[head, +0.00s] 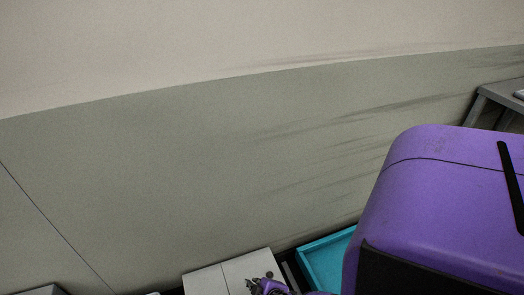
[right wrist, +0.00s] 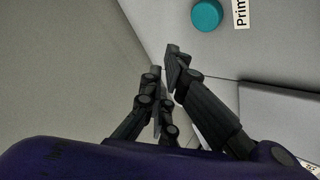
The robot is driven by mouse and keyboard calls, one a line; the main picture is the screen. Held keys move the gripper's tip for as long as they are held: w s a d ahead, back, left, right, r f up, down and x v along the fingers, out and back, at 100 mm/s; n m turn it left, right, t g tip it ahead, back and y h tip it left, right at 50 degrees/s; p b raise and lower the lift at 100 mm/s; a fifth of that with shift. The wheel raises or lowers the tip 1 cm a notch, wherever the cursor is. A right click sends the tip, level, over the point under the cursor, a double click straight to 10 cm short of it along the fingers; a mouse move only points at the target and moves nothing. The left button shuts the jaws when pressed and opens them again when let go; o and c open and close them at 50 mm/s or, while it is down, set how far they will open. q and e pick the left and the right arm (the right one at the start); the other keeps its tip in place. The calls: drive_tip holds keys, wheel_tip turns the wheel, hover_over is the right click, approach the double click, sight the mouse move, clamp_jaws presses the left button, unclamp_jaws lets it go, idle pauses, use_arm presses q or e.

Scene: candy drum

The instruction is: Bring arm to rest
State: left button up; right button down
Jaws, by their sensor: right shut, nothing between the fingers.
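My right gripper (head: 267,285) shows small at the bottom edge of the head view, over a white surface, with only a part of it in the picture. In the right wrist view its dark fingers (right wrist: 163,65) are close together with nothing between them. A large purple link of my own arm fills the right side of the head view. My left gripper is in neither view.
A teal tray (head: 325,262) lies right of the gripper, partly hidden by my arm. A white surface (head: 205,282) is below. A grey table (head: 497,95) stands at the right edge. A teal round piece (right wrist: 206,14) sits by a label (right wrist: 240,14) reading "Prim".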

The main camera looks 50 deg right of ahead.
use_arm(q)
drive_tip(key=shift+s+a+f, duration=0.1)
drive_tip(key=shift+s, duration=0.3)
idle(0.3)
